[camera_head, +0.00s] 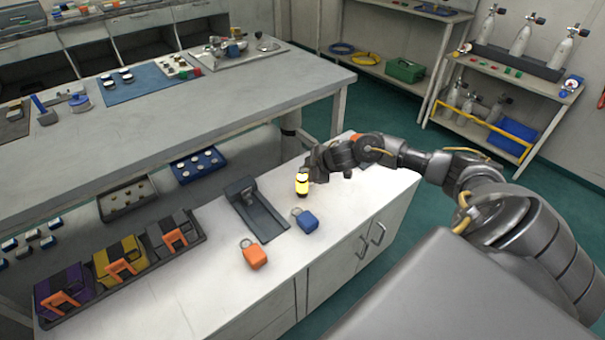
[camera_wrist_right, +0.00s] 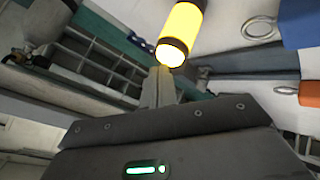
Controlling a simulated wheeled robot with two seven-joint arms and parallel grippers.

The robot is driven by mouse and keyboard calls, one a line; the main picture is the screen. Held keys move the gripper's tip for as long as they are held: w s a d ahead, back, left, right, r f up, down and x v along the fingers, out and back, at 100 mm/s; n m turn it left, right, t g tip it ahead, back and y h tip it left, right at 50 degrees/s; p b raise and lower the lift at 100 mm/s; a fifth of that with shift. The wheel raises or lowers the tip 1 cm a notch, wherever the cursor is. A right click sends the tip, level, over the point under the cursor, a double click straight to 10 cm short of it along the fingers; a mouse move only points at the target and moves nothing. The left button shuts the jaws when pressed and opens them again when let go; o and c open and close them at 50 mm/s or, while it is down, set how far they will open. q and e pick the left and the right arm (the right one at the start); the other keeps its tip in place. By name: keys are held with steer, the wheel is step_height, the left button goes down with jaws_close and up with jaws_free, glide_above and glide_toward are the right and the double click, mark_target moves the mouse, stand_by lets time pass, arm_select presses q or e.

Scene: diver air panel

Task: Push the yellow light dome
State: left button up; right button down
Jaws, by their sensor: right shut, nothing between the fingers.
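The yellow light dome (camera_head: 302,184) glows on the white counter, a short upright cylinder with dark bands. In the right wrist view the light (camera_wrist_right: 183,27) is large at the top, its bright end near my fingers. My right gripper (camera_head: 311,170) is beside and slightly above the light, on its right in the head view. Its fingers (camera_wrist_right: 160,82) are shut and empty, their tips close to the light's bright end; I cannot tell whether they touch. My left gripper is not in view.
A blue padlock (camera_head: 306,221) and an orange padlock (camera_head: 255,257) lie on the counter near a dark grey fixture (camera_head: 262,207). The counter right of the blue padlock is clear.

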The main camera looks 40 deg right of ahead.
steer(key=shift+f, duration=0.2)
stand_by(0.4)
steer(key=shift+r, duration=0.1)
steer(key=shift+r+p, duration=0.55)
steer(key=shift+p, duration=0.25)
